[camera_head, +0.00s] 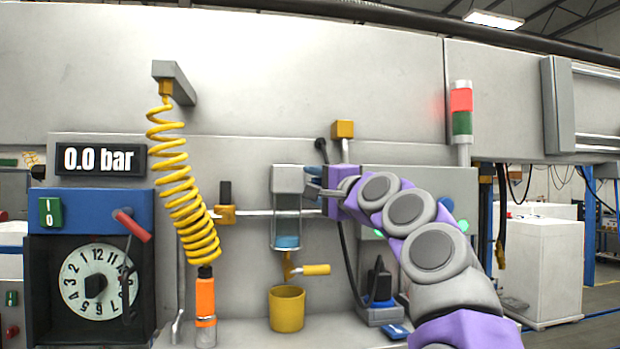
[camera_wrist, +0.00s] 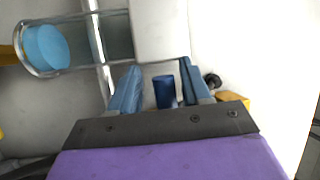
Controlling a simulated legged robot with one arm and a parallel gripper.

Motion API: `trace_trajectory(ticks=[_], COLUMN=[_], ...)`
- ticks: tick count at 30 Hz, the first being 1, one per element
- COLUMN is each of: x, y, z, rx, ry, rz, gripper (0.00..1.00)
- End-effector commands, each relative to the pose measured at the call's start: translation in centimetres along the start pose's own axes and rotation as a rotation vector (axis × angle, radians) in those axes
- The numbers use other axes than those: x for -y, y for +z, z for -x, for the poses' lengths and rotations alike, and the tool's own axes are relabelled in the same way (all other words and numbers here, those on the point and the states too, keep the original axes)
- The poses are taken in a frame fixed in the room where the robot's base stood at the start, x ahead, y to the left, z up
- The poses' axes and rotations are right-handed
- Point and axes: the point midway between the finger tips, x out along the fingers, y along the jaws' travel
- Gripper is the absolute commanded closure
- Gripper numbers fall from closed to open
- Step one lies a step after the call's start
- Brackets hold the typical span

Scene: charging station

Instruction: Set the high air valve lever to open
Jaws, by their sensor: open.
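My gripper (camera_head: 313,181) is open, to the right of the glass cylinder (camera_head: 287,222) in the head view. In the wrist view, a dark blue round-ended piece (camera_wrist: 164,91) shows between the two blue fingers of my gripper (camera_wrist: 158,78). It may be a lever handle; I cannot tell whether the fingers touch it. A yellow block (camera_head: 343,129) sits above my gripper, with a black knob (camera_head: 322,145) to its left; the block also shows in the wrist view (camera_wrist: 236,97). Which part is the high air valve lever is unclear. My arm hides the panel behind.
A black upright lever (camera_head: 225,190) stands on a yellow fitting (camera_head: 226,215) to the left. A yellow handle (camera_head: 316,269) sticks out below the glass, above a yellow cup (camera_head: 287,309). A coiled yellow hose (camera_head: 185,190) hangs farther left. The display (camera_head: 101,160) reads 0.0 bar.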

Motion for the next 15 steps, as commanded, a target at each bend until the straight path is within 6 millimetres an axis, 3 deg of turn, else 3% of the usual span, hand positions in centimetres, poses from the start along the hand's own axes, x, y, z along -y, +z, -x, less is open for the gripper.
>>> trace_trajectory(ticks=[6, 15], x=[0.4, 0.0], y=[-1.0, 0.1], z=[-0.8, -2.0], rx=[-0.004, -0.001], ry=[-0.005, 0.000], rz=[-0.003, 0.000], gripper=[0.53, 0.53])
